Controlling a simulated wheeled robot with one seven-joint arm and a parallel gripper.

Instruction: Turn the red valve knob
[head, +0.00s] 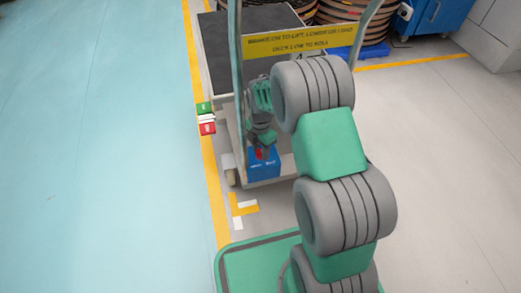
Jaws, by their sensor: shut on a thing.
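The red valve knob (259,153) shows as a small red patch at the top of a blue box (264,164) on the near end of a cart. My gripper (262,147) is at the knob, reaching down from above, and is shut on it. The gripper and wrist cover most of the knob, so its turn angle cannot be told. My grey and green arm fills the middle right of the head view and hides part of the cart.
The cart has a dark deck (255,25), a tall frame and a yellow sign (300,40). Striped reels (340,10) and a blue cabinet (437,15) stand behind. The floor at left and right is clear.

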